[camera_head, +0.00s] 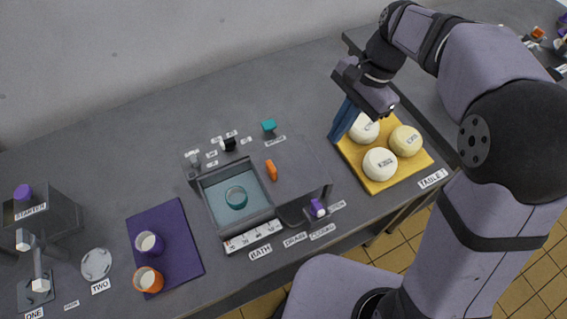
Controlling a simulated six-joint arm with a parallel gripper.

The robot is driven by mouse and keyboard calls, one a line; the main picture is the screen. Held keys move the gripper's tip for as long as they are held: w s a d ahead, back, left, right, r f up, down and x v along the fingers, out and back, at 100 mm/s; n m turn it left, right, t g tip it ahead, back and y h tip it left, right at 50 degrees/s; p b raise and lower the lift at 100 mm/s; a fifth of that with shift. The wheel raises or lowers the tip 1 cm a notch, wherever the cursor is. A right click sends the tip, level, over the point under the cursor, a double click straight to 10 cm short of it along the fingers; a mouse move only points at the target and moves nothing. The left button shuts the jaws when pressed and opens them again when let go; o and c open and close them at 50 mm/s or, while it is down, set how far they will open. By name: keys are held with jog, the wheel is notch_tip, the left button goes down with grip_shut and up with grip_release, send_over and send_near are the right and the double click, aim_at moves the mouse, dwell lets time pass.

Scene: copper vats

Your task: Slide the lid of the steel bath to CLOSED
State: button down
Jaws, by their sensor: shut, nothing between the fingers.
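The steel bath (211,208) stands open in the middle of the table, with bluish liquid and a teal round piece (236,197) showing inside. Its lid seems to be the flat grey panel (302,172) to the right of the opening, with an upright orange handle (271,169) near the panel's left edge. The opening is uncovered. A label by the front right reads like CLOSED (322,232). My gripper (336,137) is shut and empty, its blue fingers pointing down to the right of the panel, by the left edge of the yellow board. It is apart from the orange handle.
A purple knob (318,208) is at the bath's front right; a teal knob (268,126) and a black knob (228,144) are behind. Two cups stand on a purple mat (183,262) at left. The table's back left is clear.

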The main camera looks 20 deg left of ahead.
jog(key=shift+m+g+y, duration=0.3)
jog(key=shift+m+g, duration=0.2)
jog(key=shift+m, duration=0.2)
jog(key=a, duration=0.3)
jog(key=a+b, duration=0.1)
jog(key=a, duration=0.1)
jog(key=shift+w+a+r, duration=0.15)
jog(key=shift+w+a, duration=0.1)
jog(key=p, duration=0.2)
send_over(283, 170)
jog(key=w+d, duration=0.3)
notch_tip(283, 170, down, 9)
jog(key=shift+s+f, duration=0.15)
jog(key=shift+f, duration=0.05)
jog(key=shift+s+a+r+p, duration=0.2)
jog(key=shift+s+a+p, duration=0.65)
jog(key=shift+s+a, duration=0.25)
jog(key=shift+s+a+f, duration=0.1)
jog(key=shift+s+a, duration=0.05)
jog(key=shift+a, duration=0.2)
